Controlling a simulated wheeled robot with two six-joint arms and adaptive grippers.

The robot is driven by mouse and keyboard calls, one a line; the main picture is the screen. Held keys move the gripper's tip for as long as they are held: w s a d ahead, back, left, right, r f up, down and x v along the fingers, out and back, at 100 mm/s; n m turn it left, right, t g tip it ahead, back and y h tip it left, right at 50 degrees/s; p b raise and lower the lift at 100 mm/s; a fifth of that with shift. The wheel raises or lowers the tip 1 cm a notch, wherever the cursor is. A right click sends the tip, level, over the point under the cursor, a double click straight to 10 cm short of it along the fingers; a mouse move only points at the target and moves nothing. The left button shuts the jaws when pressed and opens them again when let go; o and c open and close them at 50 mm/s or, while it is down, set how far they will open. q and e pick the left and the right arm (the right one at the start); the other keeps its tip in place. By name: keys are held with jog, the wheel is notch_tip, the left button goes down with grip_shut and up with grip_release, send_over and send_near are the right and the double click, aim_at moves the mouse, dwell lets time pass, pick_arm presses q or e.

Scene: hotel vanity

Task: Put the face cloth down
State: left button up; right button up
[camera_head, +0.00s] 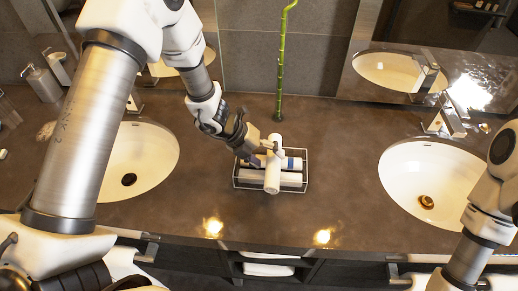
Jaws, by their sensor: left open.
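A white roll, seemingly the face cloth (272,178), lies crosswise over a small wire basket (236,187) in the middle of the counter. Its near end reaches toward the basket's front rim. My left gripper (262,153) is open beside the upper part of the roll, its fingers close to it; I cannot tell whether they touch. The gripper hides part of the basket's back left. My right arm shows at the right edge, but its gripper is out of view.
Another white roll (290,179) and a blue-and-white item (292,163) lie in the basket. Sinks stand left (150,160) and right (410,187). A green bamboo stalk (281,70) rises behind the basket. The counter (335,180) right of the basket is clear.

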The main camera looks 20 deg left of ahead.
pick_arm(q)
jog(key=p+v, duration=0.2)
jog(key=v, duration=1)
jog(key=shift+s, duration=0.1)
